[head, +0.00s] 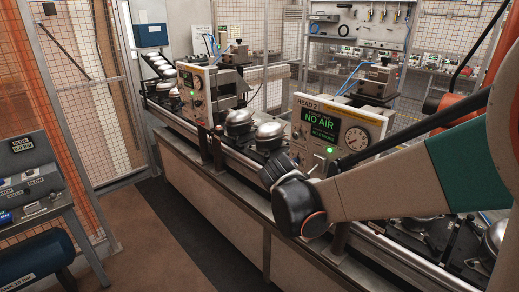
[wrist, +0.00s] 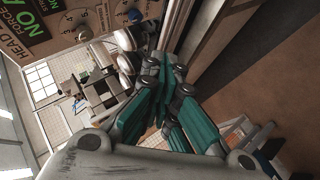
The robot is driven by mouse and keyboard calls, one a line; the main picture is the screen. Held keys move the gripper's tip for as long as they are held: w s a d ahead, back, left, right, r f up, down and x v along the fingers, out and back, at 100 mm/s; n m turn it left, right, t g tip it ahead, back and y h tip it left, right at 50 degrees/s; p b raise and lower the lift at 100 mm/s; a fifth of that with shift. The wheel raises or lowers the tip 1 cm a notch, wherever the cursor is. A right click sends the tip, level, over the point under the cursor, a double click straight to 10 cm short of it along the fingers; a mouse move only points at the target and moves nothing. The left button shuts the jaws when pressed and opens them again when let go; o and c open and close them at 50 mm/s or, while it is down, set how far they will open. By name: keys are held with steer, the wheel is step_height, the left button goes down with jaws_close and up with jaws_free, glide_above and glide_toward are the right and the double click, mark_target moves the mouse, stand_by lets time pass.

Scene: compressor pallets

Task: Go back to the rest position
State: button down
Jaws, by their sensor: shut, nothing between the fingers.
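My gripper (wrist: 161,75) shows in the wrist view with its teal fingers drawn together and nothing between them. It is in the air, with the HEAD 2 panel (wrist: 62,22) at the upper left of that view and the brown floor at the right. In the head view my arm reaches in from the right across the front of the conveyor line, and its dark joint covers part of the line.
The HEAD 2 panel (head: 333,128) reads NO AIR above the conveyor (head: 252,180). Domed compressors (head: 269,134) stand on pallets along it. Another head unit (head: 197,92) is farther back. A bench (head: 40,205) and mesh fence (head: 80,95) are left. Floor between is clear.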

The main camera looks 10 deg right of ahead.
steer(key=s+d+f+m+g+y+b, duration=0.1)
steer(key=s+f+m+b, duration=0.2)
steer(key=s, duration=0.7)
steer(key=s+d+f+m+g+y+b, duration=0.1)
steer(key=s+f+m+b, duration=0.2)
steer(key=s, duration=0.7)
steer(key=s+d+f+m+g+b, duration=0.1)
steer(key=s+f+m+b, duration=0.2)
steer(key=s, duration=0.7)
steer(key=shift+s+d+f+m+g+y+b, duration=0.15)
steer(key=shift+d+m+g+y+b, duration=0.25)
steer(key=shift+b, duration=0.35)
